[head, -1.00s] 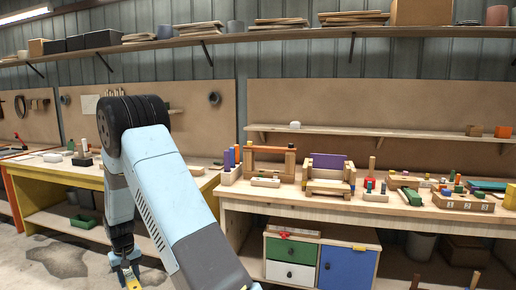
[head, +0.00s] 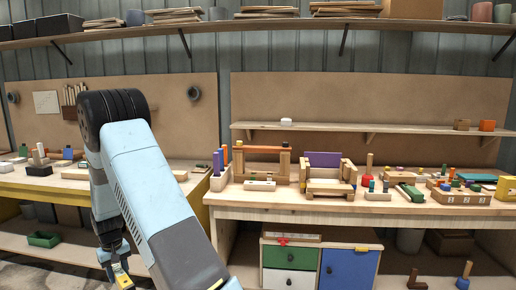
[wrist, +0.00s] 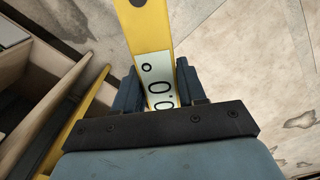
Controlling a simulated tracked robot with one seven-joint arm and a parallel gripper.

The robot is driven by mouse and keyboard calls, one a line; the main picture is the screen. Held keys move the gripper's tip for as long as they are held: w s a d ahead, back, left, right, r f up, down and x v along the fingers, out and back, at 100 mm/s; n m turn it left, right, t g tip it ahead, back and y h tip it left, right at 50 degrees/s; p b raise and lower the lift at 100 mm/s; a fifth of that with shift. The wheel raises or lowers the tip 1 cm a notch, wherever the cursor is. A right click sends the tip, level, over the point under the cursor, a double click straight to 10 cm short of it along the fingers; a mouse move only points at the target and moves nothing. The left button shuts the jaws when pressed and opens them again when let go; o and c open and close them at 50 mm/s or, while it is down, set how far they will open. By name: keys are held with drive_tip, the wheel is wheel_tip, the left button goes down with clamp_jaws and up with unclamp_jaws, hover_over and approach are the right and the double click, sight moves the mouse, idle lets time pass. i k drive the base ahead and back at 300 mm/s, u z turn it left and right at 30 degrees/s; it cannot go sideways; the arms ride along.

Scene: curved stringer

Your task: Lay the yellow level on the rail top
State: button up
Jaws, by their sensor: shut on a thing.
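My gripper (head: 119,268) hangs low at the left of the head view, in front of the left bench. It is shut on the yellow level (wrist: 150,38), whose white label with black digits sits between the fingers in the wrist view (wrist: 158,92). The level points away from the fingers over the concrete floor; only a small yellow bit shows in the head view (head: 123,282). Wooden frames with crossbars stand on the right bench, one with an orange-brown top bar (head: 262,149), one with a purple panel (head: 323,159). I cannot tell which part is the rail.
The right bench (head: 400,212) is crowded with wooden blocks and trays. Under it stands a cabinet with a blue door (head: 349,270). The left bench (head: 60,187) has a lower shelf with a green tray (head: 44,239). In the wrist view, bench edges lie close on the left; open floor is on the right.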

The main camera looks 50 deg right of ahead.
sight(262, 147)
drive_tip(key=u, duration=2.4)
drive_tip(key=i, duration=0.1)
drive_tip(key=z, duration=3.25)
